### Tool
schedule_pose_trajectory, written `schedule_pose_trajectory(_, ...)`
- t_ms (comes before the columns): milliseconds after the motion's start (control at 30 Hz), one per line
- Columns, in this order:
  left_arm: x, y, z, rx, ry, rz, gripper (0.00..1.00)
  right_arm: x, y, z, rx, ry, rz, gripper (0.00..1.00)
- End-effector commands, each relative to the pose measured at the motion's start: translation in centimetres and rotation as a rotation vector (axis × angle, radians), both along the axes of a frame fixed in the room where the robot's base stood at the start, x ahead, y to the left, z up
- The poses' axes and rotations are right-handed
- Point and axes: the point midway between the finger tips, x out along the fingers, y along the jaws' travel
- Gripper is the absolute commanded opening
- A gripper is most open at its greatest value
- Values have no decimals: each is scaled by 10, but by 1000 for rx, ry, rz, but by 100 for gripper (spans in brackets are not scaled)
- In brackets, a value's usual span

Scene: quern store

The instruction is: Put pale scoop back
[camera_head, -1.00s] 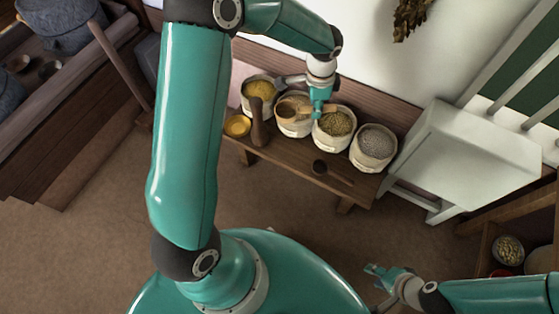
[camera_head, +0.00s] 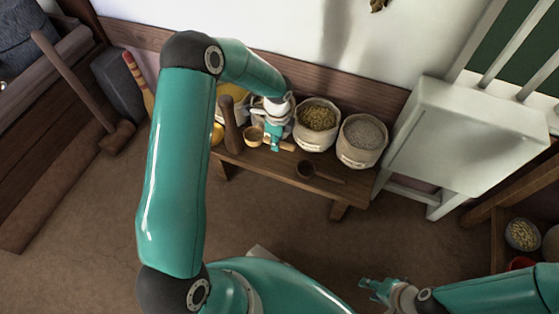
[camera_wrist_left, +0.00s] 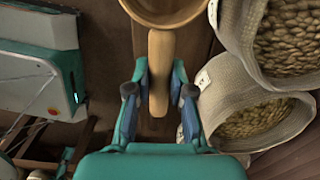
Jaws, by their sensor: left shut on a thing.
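The pale wooden scoop is held in my left gripper (camera_head: 274,138). Its round bowl (camera_head: 252,136) points left in the head view, low over the front of the bench, beside a dark wooden pestle-like tool (camera_head: 231,125). In the left wrist view the two fingers (camera_wrist_left: 159,92) are shut on the scoop's handle (camera_wrist_left: 160,65), and the bowl (camera_wrist_left: 168,8) is cut off at the top. I cannot tell whether the scoop touches the bench. My right gripper (camera_head: 377,288) is empty above the floor, far from the bench; its finger opening is unclear.
On the bench (camera_head: 265,172) stand a sack of greenish grain (camera_head: 317,117) and a sack of grey grain (camera_head: 363,134). A dark scoop (camera_head: 305,169) lies at the front. My left arm partly hides the sacks at left. A pale chair (camera_head: 470,140) stands at right.

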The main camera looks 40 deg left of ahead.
Motion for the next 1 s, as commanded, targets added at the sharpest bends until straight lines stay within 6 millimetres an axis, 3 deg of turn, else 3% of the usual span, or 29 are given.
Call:
schedule_pose_trajectory(33, 0, 0, -18, 0, 2, -1, 0, 0, 0, -8, 0, 0, 0, 40)
schedule_pose_trajectory(100, 0, 0, -31, 0, 2, 1, 0, 0, 0, -12, 0, 0, 0, 40)
schedule_pose_trajectory(433, 0, 0, -56, 0, 0, 1, 0, 0, 0, -19, 0, 0, 0, 40)
schedule_pose_trajectory(633, 0, 0, -86, 0, 0, 1, 0, 0, 0, -29, 0, 0, 0, 40)
schedule_pose_trajectory(1000, 1, 0, -91, 0, -2, 0, 0, 0, 0, -30, 0, 0, 0, 40)
